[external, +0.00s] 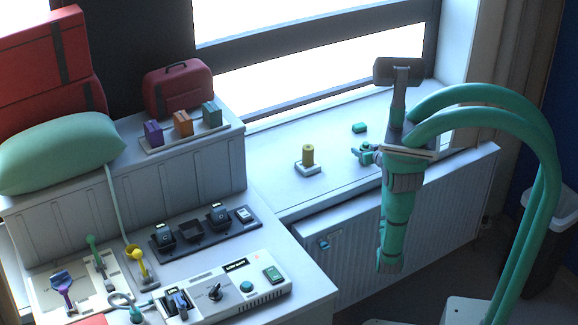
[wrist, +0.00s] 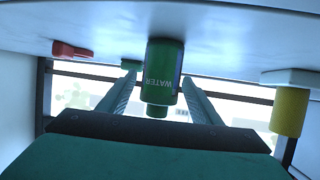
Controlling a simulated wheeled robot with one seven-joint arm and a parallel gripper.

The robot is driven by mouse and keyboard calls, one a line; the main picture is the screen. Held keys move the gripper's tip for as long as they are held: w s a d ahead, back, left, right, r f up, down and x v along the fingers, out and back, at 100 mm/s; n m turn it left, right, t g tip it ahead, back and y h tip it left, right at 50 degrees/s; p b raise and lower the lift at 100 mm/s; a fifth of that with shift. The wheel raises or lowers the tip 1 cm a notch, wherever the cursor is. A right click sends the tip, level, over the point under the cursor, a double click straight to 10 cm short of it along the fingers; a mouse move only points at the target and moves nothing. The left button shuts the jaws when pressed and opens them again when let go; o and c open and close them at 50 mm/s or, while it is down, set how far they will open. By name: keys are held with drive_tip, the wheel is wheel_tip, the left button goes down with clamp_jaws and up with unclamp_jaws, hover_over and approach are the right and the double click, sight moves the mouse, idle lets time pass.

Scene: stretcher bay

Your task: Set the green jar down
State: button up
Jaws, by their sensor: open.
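The green jar (wrist: 163,72), lettered WATER, shows in the wrist view, which is upside down. It appears to stand upright on the pale window sill (wrist: 225,32), its dark cap toward the picture's bottom. My gripper (wrist: 160,84) is open, with one finger on each side of the jar. Whether a finger touches it I cannot tell. In the external view my gripper (external: 367,151) is low over the sill (external: 335,178), and I cannot make out the jar apart from the fingers.
A yellow cylinder on a white base (external: 308,157) stands left of my gripper; it also shows in the wrist view (wrist: 289,110). A small green block (external: 359,128) lies behind the gripper. The wrist view shows a red item (wrist: 72,50).

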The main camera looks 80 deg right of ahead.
drive_tip(key=v, duration=0.9)
idle(0.3)
